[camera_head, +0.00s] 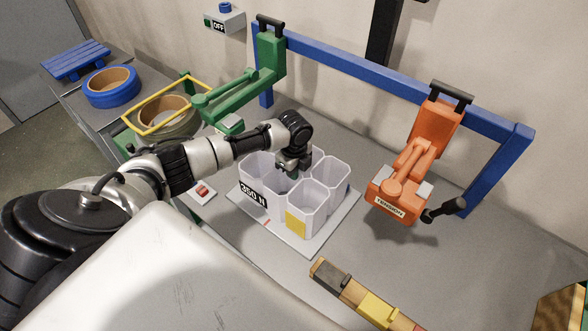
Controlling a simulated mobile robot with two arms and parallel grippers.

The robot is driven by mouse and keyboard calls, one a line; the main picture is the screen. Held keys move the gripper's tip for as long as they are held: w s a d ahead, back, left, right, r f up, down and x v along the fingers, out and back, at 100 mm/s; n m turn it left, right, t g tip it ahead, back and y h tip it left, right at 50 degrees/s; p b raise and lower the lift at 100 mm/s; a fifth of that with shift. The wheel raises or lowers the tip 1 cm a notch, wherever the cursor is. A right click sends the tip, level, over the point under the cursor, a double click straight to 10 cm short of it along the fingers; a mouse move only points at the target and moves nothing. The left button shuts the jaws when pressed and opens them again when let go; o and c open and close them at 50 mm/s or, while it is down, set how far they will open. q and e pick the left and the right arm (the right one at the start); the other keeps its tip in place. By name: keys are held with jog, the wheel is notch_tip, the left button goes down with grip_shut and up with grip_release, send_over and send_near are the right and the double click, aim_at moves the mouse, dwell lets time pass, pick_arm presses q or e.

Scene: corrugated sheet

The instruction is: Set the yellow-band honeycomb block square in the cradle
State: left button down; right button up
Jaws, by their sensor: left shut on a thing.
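The honeycomb block (308,202) is a cluster of pale, open-topped hexagonal cells, with a yellow band (296,224) low on its front cell. A black "350 N" label (253,194) shows on its left side. It stands on or just over a flat light-grey plate (322,238), which looks like the cradle; I cannot tell whether it is fully down or square. My left gripper (291,168) reaches down from above and is shut on the block near its middle; its fingertips are partly hidden by cell walls. My right gripper is not in view.
An orange "TENSION" unit (398,195) with a black handle hangs right of the plate; a green arm (240,85) hangs behind left. Both are on a blue frame (400,75). A banded wooden strip (345,288) lies in front. Tape rolls (112,88) stand left.

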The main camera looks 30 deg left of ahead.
pick_arm(q)
jog(key=shift+r, duration=0.1)
jog(key=c, duration=0.8)
grip_release()
jog(key=shift+r+p, duration=2.95)
jog(key=shift+r, duration=0.05)
jog(key=shift+s+f, duration=0.1)
